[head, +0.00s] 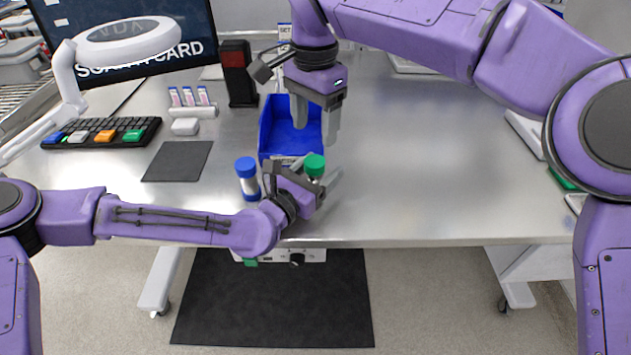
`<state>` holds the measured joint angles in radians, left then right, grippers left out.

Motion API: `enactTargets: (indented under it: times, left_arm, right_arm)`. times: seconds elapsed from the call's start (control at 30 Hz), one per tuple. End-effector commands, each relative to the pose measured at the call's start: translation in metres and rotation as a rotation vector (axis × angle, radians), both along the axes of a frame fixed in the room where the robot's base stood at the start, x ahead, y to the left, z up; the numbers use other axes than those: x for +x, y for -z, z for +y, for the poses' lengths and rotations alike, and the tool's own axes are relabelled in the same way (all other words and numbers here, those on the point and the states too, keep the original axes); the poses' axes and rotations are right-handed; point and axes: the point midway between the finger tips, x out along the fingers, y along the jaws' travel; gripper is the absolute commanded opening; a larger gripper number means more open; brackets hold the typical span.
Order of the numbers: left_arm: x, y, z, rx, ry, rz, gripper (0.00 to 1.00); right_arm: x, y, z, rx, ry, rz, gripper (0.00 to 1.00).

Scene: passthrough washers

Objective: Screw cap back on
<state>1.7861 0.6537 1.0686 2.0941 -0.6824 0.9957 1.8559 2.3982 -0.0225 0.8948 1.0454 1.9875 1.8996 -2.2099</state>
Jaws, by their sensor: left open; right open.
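A green cap (314,164) shows at the front of the table, between the fingers of my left gripper (321,173). What is under the cap is mostly hidden by that gripper, so I cannot tell how the cap sits. My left gripper is open around it. A clear tube with a blue cap (247,168) stands upright just left of my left gripper. My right gripper (316,128) points down with its fingers apart and empty, over the blue bin and above and behind the green cap.
The blue bin (268,128) stands behind the caps. The table's right part (440,160) is clear.

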Motion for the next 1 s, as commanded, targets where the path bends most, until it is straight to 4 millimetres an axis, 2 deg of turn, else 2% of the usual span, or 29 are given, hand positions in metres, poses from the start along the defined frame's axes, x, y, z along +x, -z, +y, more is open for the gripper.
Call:
enactTargets:
  times: [0.07, 0.1, 0.17, 0.2, 0.3, 0.33, 0.37, 0.4, 0.53, 0.7, 0.8, 1.0]
  left_arm:
    - [-0.0002, -0.0002, 0.0000, 0.000, 0.000, 0.000, 0.66]
    - [-0.0003, -0.0002, 0.0001, 0.000, 0.000, 0.000, 0.59]
    - [-0.0003, -0.0002, 0.0002, 0.000, 0.000, 0.000, 0.40]
    - [-0.0003, -0.0002, 0.0003, 0.001, 0.000, -0.001, 0.26]
    - [-0.0003, -0.0001, 0.0005, 0.001, 0.000, -0.001, 0.00]
    - [-0.0003, 0.0000, 0.0005, 0.001, 0.000, -0.001, 0.00]
    - [-0.0002, 0.0000, 0.0005, 0.001, 0.000, -0.001, 0.00]
    - [-0.0003, 0.0001, 0.0006, 0.001, -0.001, -0.001, 0.00]
    - [-0.0002, 0.0005, 0.0007, 0.001, -0.001, 0.000, 0.00]
    - [-0.0003, 0.0008, 0.0007, 0.002, -0.001, 0.001, 0.00]
    - [-0.0004, 0.0010, 0.0008, 0.002, -0.001, 0.001, 0.00]
    - [-0.0005, 0.0013, 0.0009, 0.003, -0.001, 0.002, 0.00]
  right_arm:
    - [-0.0001, -0.0004, 0.0000, 0.000, 0.000, 0.000, 0.65]
    - [-0.0001, -0.0004, 0.0001, 0.000, 0.000, 0.000, 0.65]
    - [-0.0001, -0.0004, 0.0001, 0.000, 0.000, 0.000, 0.65]
    - [-0.0001, -0.0003, 0.0001, 0.000, 0.000, 0.000, 0.65]
    - [-0.0001, -0.0003, 0.0001, 0.000, 0.000, 0.000, 0.65]
    - [-0.0001, -0.0003, 0.0001, 0.000, 0.000, 0.000, 0.65]
    - [-0.0001, -0.0005, 0.0001, 0.001, 0.000, -0.001, 0.55]
    - [-0.0001, -0.0012, -0.0006, -0.001, 0.006, -0.002, 0.54]
    - [-0.0004, -0.0010, -0.0009, 0.000, 0.167, -0.001, 0.54]
    - [-0.0004, -0.0004, -0.0011, 0.000, 0.532, -0.002, 0.54]
    - [-0.0004, -0.0001, -0.0010, 0.001, 0.691, -0.002, 0.54]
    - [-0.0004, -0.0002, -0.0009, 0.001, 0.789, -0.002, 0.54]
